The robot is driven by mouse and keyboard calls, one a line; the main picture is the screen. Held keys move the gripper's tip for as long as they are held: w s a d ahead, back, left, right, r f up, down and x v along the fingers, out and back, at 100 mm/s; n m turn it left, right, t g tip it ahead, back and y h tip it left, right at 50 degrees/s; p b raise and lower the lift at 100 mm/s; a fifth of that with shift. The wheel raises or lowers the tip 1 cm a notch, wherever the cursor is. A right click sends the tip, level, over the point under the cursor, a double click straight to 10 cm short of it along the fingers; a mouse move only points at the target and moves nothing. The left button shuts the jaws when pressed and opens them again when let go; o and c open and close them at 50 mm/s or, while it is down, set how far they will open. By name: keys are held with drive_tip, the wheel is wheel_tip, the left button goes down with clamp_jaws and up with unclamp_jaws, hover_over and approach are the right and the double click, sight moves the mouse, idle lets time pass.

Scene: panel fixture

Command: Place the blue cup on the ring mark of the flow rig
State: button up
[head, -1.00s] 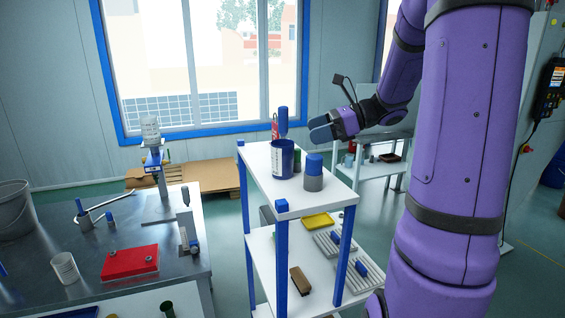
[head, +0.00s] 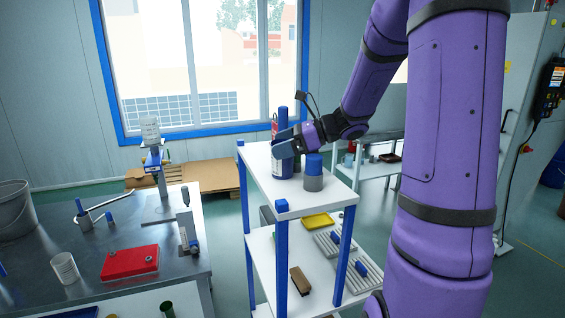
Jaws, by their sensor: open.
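The blue cup (head: 281,170), dark blue with a pale label band, stands upright on the white top shelf of the rack. My gripper (head: 284,146) is open at the cup's upper part, its fingers covering the rim. I cannot tell whether the fingers touch the cup. What looks like the flow rig (head: 164,184) is on the metal workbench at left, an upright post with a blue bracket and a clear vessel. I cannot make out a ring mark on it.
A grey container with a blue lid (head: 314,174) stands just right of the cup. A tall blue-topped bottle (head: 283,116) is behind it. A red case (head: 130,262) and white cup (head: 65,268) are on the workbench.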

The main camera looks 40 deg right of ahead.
drive_tip(key=c, duration=1.1)
drive_tip(key=shift+r, duration=0.1)
drive_tip(key=shift+r, duration=0.5)
wheel_tip(320, 180, up, 6)
drive_tip(key=shift+s+d+f, duration=0.1)
drive_tip(key=shift+s+d, duration=1.8)
drive_tip(key=shift+d, duration=0.45)
drive_tip(key=shift+s+d+r, duration=0.1)
drive_tip(key=shift+s+d, duration=1.75)
drive_tip(key=shift+d, duration=0.5)
drive_tip(key=shift+s+d+f, duration=0.1)
drive_tip(key=shift+s+d, duration=1.8)
drive_tip(key=shift+d, duration=0.45)
drive_tip(key=shift+d, duration=0.1)
